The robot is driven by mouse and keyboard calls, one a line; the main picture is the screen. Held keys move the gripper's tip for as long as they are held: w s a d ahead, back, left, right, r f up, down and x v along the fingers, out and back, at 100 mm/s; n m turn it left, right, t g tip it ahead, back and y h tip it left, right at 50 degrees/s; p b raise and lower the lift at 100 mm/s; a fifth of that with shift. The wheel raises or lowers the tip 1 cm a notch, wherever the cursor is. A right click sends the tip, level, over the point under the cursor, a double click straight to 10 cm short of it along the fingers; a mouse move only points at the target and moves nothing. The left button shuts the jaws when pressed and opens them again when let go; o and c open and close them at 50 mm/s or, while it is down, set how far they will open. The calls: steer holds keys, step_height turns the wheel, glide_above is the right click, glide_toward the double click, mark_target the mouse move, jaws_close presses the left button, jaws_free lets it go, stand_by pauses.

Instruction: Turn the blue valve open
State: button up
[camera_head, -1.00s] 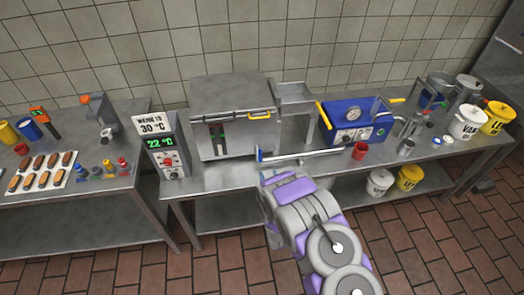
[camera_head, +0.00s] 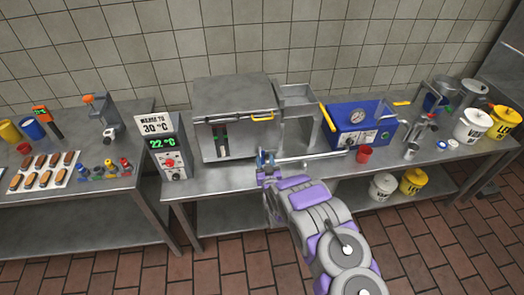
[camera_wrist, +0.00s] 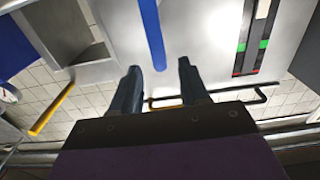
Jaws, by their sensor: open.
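The blue valve handle (camera_head: 262,158) is a slim bar at the left end of a grey pipe (camera_head: 312,158) in front of the steel box. In the wrist view the blue bar (camera_wrist: 152,35) runs in from the top edge toward the gap between my fingers. My gripper (camera_head: 268,166) is close to the handle and partly covers it in the head view. In the wrist view my gripper (camera_wrist: 161,80) has two dark fingers apart with a clear gap between them. I cannot tell whether a finger touches the bar.
The steel box (camera_head: 237,125) with a yellow-handled lid stands behind. A display post (camera_head: 168,155) reads 22 °C at left. A red cup (camera_head: 364,154) and blue machine (camera_head: 358,122) are right of the pipe. White and yellow buckets stand farther right.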

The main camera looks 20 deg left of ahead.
mark_target(263, 153)
steer(key=shift+b+x, duration=0.4)
steer(key=shift+x, duration=2.8)
jaws_close()
